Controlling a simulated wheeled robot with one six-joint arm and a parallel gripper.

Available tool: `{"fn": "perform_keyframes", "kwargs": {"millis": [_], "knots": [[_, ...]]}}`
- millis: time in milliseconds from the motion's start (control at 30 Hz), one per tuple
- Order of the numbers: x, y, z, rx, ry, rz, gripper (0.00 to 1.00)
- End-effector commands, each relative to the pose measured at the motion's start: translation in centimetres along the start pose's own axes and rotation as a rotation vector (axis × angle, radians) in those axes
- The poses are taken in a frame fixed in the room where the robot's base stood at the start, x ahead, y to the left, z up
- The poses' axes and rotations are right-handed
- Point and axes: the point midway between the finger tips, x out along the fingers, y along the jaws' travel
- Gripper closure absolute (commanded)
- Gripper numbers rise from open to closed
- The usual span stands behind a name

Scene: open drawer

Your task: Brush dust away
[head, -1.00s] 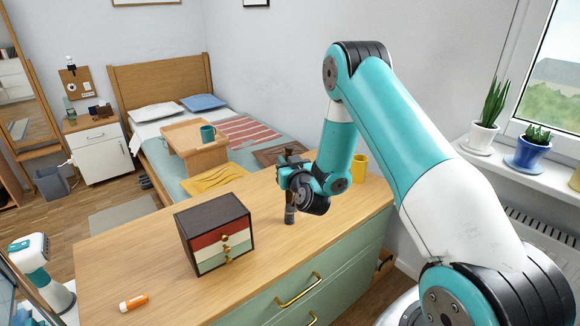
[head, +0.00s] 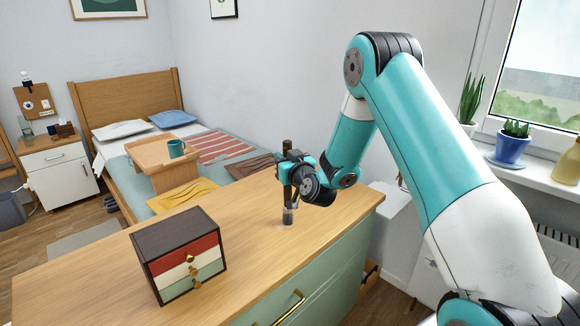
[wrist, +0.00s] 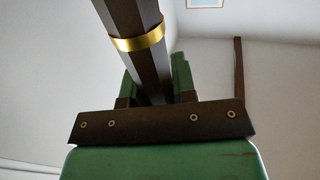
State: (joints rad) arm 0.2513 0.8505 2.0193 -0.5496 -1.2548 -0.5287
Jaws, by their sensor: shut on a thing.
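My gripper (head: 290,172) is shut on a brush (head: 288,215) with a dark handle. It holds the brush upright over the right part of the wooden dresser top (head: 235,235). The brush's lower end is at or very near the surface; I cannot tell if it touches. In the wrist view the dark faceted handle (wrist: 133,22), with a gold band, stands between the green fingers of the gripper (wrist: 155,85). A faint pale patch, possibly dust, shows on the wood by the brush's foot. The bristles are too small to make out.
A small chest (head: 180,255) with red, white and green drawers stands left of the brush on the dresser. Wood between them looks clear. The dresser's front edge is close on the right. A bed (head: 150,97) with a tray table (head: 160,152) is behind.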

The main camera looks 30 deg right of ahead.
Motion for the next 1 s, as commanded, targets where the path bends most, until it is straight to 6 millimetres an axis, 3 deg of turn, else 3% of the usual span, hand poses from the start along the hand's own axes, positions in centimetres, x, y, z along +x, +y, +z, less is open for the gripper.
{"fn": "perform_keyframes", "kwargs": {"millis": [67, 100, 700, 1000], "knots": [[0.0, 0.0, -0.9, 0.0, -0.001, -0.001, 0.98], [0.0, 0.0, -2.5, -0.002, 0.006, 0.001, 0.98], [-0.2, 1.1, -7.5, 0.0, 0.001, 0.016, 0.98], [-0.2, 1.2, -8.0, 0.001, 0.0, 0.017, 0.98]]}}
